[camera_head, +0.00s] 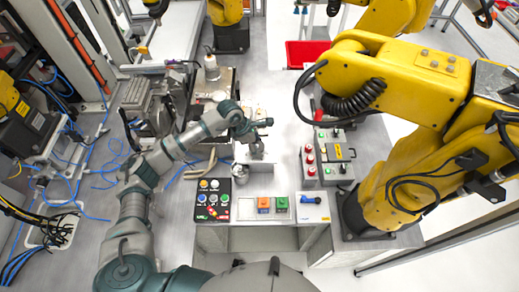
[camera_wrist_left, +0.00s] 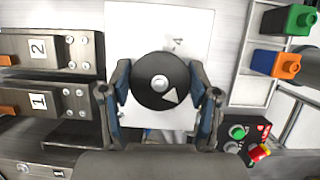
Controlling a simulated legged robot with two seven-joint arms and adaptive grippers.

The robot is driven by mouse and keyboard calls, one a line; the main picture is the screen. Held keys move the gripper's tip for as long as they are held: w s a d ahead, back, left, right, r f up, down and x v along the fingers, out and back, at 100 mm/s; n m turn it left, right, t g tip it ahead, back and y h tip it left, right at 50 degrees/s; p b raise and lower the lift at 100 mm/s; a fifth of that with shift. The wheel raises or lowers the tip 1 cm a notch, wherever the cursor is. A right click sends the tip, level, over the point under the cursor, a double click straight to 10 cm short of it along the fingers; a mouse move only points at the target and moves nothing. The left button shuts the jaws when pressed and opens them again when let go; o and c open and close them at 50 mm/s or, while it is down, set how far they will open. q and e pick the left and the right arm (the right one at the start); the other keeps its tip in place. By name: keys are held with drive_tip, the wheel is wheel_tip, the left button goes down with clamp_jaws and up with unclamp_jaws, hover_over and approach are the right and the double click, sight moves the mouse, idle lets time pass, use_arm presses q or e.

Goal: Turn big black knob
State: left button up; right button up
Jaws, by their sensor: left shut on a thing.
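The big black knob (camera_wrist_left: 160,81) is a round black disc with a pale centre and a white triangle mark, seen from above in the left wrist view. The triangle points toward the lower right. My left gripper (camera_wrist_left: 163,95) has its two fingers on either side of the knob and is shut on it. A white plate (camera_wrist_left: 197,28) with a small mark lies behind the knob. In the head view my left gripper (camera_head: 256,150) is over the bench beyond the button panels, and the knob is too small to tell there. My right gripper is not in view.
A yellow robot arm (camera_head: 400,85) stands at the right. Blocks numbered 2 (camera_wrist_left: 50,52) and 1 (camera_wrist_left: 45,100) lie left of the knob.

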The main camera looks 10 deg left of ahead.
use_arm(q)
drive_tip(key=m+b, duration=0.1)
drive_tip(key=b, duration=0.1)
drive_tip(key=a+m+g+b, duration=0.1)
drive_tip(key=m+b, duration=0.1)
drive_tip(key=shift+w+f+m, duration=0.15)
drive_tip(key=shift+f+m, duration=0.05)
drive_tip(key=shift+m, duration=0.1)
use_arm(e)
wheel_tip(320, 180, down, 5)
use_arm(q)
drive_tip(key=shift+r+m+g+b, duration=0.2)
drive_tip(key=shift+m+g+b, duration=0.2)
drive_tip(key=shift+m+b, duration=0.35)
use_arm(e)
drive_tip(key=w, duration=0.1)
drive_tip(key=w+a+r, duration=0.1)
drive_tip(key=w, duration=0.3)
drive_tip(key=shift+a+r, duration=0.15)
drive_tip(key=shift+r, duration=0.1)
use_arm(q)
drive_tip(key=o, duration=1.1)
drive_tip(key=shift+o, duration=0.3)
drive_tip(key=shift+w+f, duration=0.1)
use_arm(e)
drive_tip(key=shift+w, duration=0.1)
use_arm(q)
drive_tip(key=shift+a, duration=0.1)
